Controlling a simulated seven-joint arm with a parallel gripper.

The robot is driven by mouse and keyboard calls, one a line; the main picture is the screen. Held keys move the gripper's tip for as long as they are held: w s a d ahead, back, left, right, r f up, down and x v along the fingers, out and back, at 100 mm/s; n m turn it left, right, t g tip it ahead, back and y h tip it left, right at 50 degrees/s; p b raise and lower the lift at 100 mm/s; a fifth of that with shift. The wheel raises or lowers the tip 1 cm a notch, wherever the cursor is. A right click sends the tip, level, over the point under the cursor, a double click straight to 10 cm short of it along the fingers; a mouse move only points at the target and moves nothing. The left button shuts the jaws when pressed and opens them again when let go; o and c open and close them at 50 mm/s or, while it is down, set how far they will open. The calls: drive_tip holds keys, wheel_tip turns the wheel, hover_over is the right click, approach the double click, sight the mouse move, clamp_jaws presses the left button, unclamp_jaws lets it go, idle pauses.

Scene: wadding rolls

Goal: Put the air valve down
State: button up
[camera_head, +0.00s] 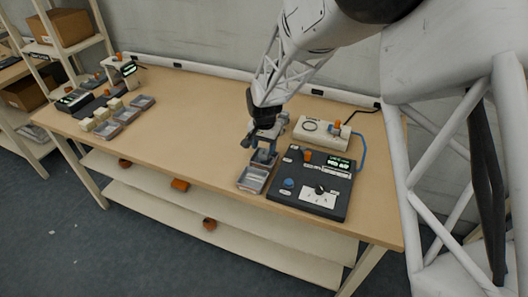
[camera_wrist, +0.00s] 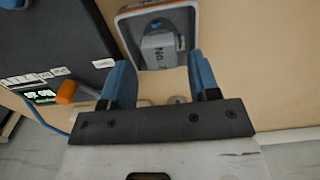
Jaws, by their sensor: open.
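A grey block with a "No." label (camera_wrist: 158,50), which I take to be the air valve, lies in a small grey tray (camera_wrist: 126,30) with an orange-brown rim. A blue round part (camera_wrist: 158,25) shows at its far end. My gripper (camera_wrist: 160,64) is open, its two blue fingers to either side of the block's near end in the picture, with gaps between. In the head view my gripper (camera_head: 263,150) is low over the table, at the back of the tray (camera_head: 252,180). The block is hard to make out there.
A black test panel (camera_head: 312,184) with knobs and a green display stands right of the tray. Behind it is a white box (camera_head: 321,133) with an orange part and blue hose. More trays (camera_head: 127,115) and pale blocks stand at the far left. The table's middle (camera_head: 195,110) is clear.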

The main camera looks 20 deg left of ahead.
sight(265, 152)
wheel_tip(265, 152, up, 8)
idle(0.4)
idle(0.8)
drive_tip(key=s+d+r, duration=0.3)
drive_tip(key=d+r, duration=0.2)
drive_tip(key=d, duration=0.4)
drive_tip(key=s+d+r+t, duration=0.1)
drive_tip(key=s+d+r, duration=0.1)
drive_tip(key=d+r, duration=0.5)
drive_tip(key=s+d+r, duration=0.3)
drive_tip(key=d, duration=0.7)
drive_tip(key=s+d+r+t, duration=0.1)
drive_tip(key=s+d+r, duration=0.1)
drive_tip(key=s+d, duration=1.8)
drive_tip(key=shift+s+t, duration=0.3)
drive_tip(key=shift+s, duration=1.05)
